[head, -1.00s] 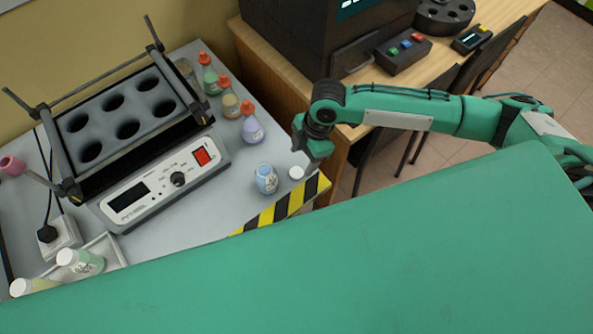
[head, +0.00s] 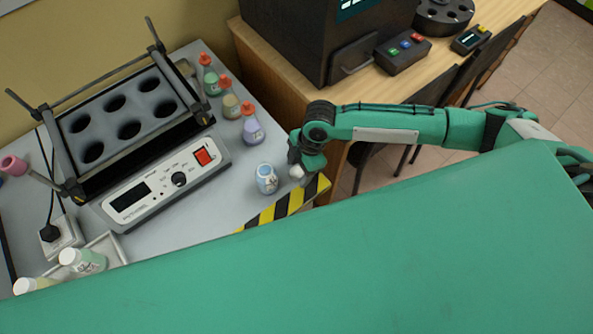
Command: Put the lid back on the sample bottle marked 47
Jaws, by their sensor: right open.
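An uncapped bottle with pale blue contents (head: 266,180) stands upright on the grey table near its striped corner; its marking is too small to read. A small white lid (head: 296,172) lies on the table just right of the bottle. My right gripper (head: 298,165) is low over the lid, open, with its fingers at or around it; I cannot tell whether they touch it. The gripper partly hides the lid. My left gripper is not in view.
A shaker (head: 165,182) with a holed rack (head: 112,112) stands left of the bottle. Several red-topped bottles (head: 252,128) stand behind. White-capped bottles (head: 82,261) sit in a tray at lower left. My green body part covers the foreground.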

